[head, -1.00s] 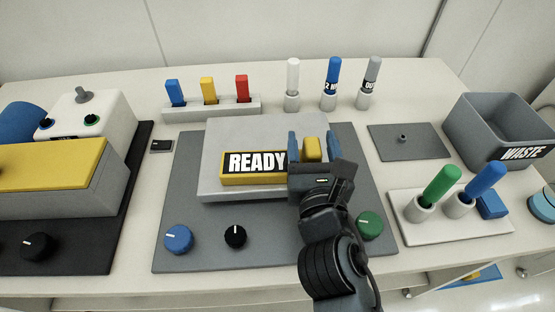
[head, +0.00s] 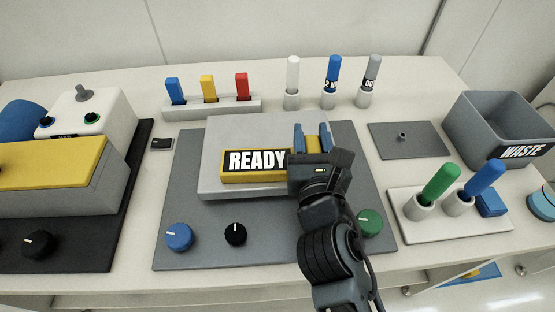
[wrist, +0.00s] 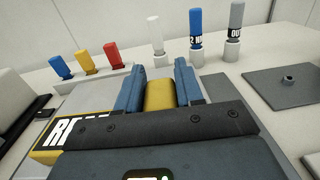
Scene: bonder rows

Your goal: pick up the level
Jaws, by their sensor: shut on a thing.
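A yellow block, which I take to be the level (head: 312,143), is on the grey raised plate (head: 225,135), just right of the READY sign. My gripper (head: 312,142) reaches over the plate from the front, with its blue fingers on either side of the block. In the wrist view the level (wrist: 160,95) fills the gap between the two blue fingers (wrist: 160,88), so my gripper is shut on it. Its near end and underside are hidden by the gripper. I cannot tell whether it is clear of the plate.
The yellow-framed READY sign (head: 257,163) stands close to the gripper's left. Knobs (head: 178,237) line the front of the dark base. A rack (head: 212,108) of coloured tabs and several upright pens stand behind. A grey WASTE bin (head: 500,125) and a white pen holder (head: 450,225) are right.

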